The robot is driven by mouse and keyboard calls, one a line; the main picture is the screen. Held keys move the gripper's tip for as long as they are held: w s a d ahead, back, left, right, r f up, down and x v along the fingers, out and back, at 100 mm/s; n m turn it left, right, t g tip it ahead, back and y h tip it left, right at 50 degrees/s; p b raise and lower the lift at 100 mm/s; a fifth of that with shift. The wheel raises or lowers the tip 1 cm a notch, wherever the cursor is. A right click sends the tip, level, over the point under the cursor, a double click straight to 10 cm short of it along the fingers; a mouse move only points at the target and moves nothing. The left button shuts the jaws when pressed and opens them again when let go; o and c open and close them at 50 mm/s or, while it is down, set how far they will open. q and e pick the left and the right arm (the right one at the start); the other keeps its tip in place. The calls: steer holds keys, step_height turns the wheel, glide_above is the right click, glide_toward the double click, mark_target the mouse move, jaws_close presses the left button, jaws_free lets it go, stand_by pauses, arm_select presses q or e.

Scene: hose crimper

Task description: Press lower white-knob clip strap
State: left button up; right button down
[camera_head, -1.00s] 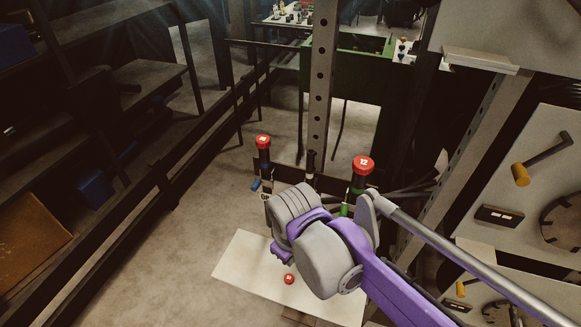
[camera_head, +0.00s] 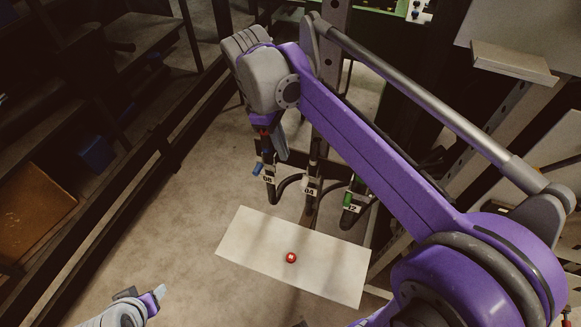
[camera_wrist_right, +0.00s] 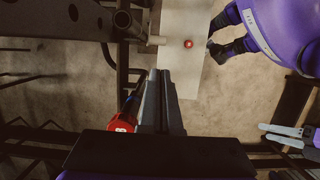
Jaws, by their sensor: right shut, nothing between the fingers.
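I cannot make out a white-knob clip strap in either view. My right gripper (camera_head: 282,152) points down beside the left one of three black hose ends hanging on the post. In the right wrist view its fingers (camera_wrist_right: 160,72) are together with nothing between them. A red cap (camera_wrist_right: 122,125) of a hose end lies just left of the fingers; I cannot tell whether they touch. The hose ends carry labels 08 (camera_head: 268,179), 04 (camera_head: 309,187) and 12 (camera_head: 351,209). My left gripper (camera_head: 160,292) is low at the left; in the wrist view its fingers (camera_wrist_right: 284,135) look apart.
A white board (camera_head: 310,279) with a small red ball-like knob (camera_head: 291,258) lies below the hose ends. A perforated metal post (camera_head: 334,22) stands behind them. Dark rails and shelving (camera_head: 120,190) run along the left. Grey machine panels (camera_head: 512,62) stand at the right.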

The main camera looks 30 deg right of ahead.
steer(key=x, duration=0.9)
steer(key=shift+f, duration=0.4)
